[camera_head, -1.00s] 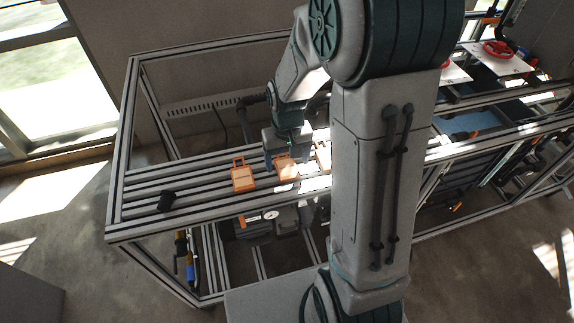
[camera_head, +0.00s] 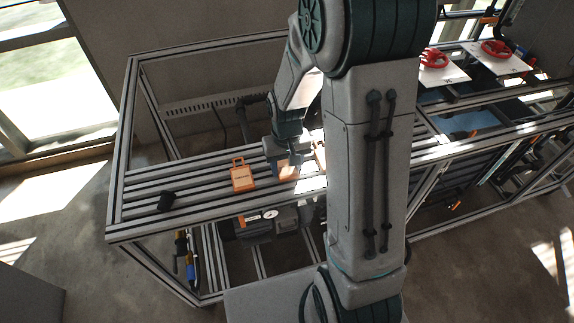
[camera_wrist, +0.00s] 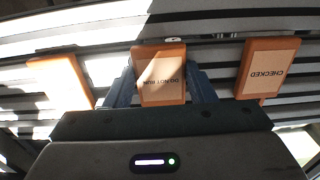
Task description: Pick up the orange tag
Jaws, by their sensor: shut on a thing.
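My gripper (camera_wrist: 160,88) is shut on the middle orange tag (camera_wrist: 161,75), with one dark finger at each side of it. This tag has a pale label reading "DO NOT RUN". In the head view the held tag (camera_head: 287,172) is partly covered by my gripper (camera_head: 286,160), over the slatted bench. A second orange tag (camera_head: 243,178) lies to its left; in the wrist view it is at the right, reading "CHECKED" (camera_wrist: 266,70). A third orange tag (camera_wrist: 62,80) is at the left in the wrist view. In the head view my arm mostly hides it.
The bench (camera_head: 140,190) is made of metal rails with gaps. Red handwheels (camera_head: 496,50) on white plates stand at the far right. The bench's left part is mostly clear.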

